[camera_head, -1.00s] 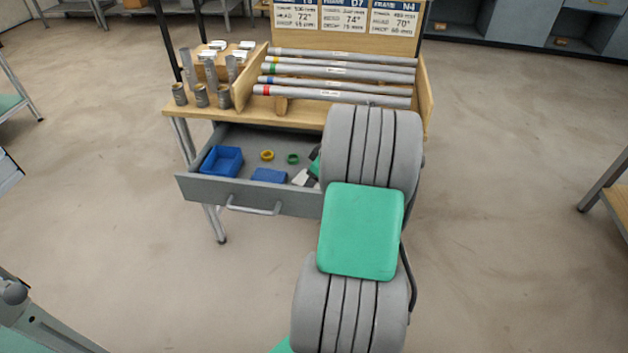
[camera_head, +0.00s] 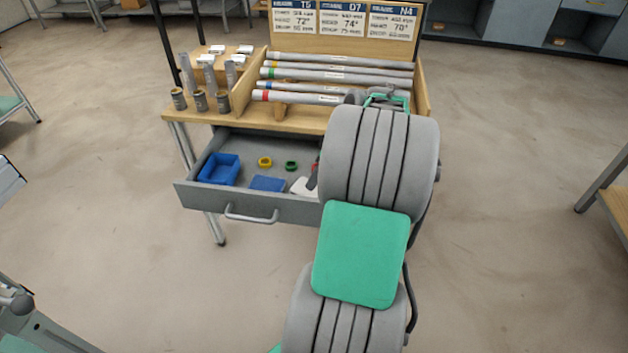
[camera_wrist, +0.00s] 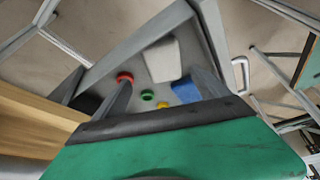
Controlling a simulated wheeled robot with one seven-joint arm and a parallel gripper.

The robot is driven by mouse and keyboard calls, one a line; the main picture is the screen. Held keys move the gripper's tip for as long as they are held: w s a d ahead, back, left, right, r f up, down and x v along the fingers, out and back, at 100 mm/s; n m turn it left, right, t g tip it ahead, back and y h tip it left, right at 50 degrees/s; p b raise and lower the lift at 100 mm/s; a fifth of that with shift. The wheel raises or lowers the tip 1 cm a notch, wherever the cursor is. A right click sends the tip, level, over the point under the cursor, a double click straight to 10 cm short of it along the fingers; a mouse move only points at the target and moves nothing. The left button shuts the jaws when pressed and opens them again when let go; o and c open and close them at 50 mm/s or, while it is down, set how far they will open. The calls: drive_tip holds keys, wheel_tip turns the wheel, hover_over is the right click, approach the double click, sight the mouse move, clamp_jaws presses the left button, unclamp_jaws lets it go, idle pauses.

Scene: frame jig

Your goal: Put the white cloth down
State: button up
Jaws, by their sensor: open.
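The white cloth (camera_head: 303,186) lies in the open drawer (camera_head: 225,197), at the right of the blue flat piece, partly hidden by my arm in the head view. In the wrist view the cloth (camera_wrist: 162,60) lies whole on the drawer floor, between and beyond my fingers. My gripper (camera_wrist: 160,80) is open with nothing between its fingers. It is above the drawer, apart from the cloth as far as I can tell. In the head view my arm hides most of the gripper.
The drawer also holds a blue bin (camera_head: 219,169), a yellow ring (camera_head: 265,162), a green ring (camera_head: 291,166), a red ring (camera_wrist: 125,77) and a blue flat piece (camera_head: 267,184). Grey tubes (camera_head: 340,75) lie on the bench above.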

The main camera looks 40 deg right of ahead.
drive_tip(key=a+r+m+g, duration=0.1)
drive_tip(key=a+r, duration=0.1)
drive_tip(key=a, duration=0.9)
drive_tip(key=a+r+g, duration=0.1)
drive_tip(key=a+r, duration=0.1)
drive_tip(key=a, duration=0.8)
drive_tip(key=s+a+f+m+h, duration=0.1)
drive_tip(key=s+a+f+m, duration=0.1)
drive_tip(key=s+a, duration=0.6)
drive_tip(key=a, duration=0.3)
drive_tip(key=shift+s+f, duration=0.1)
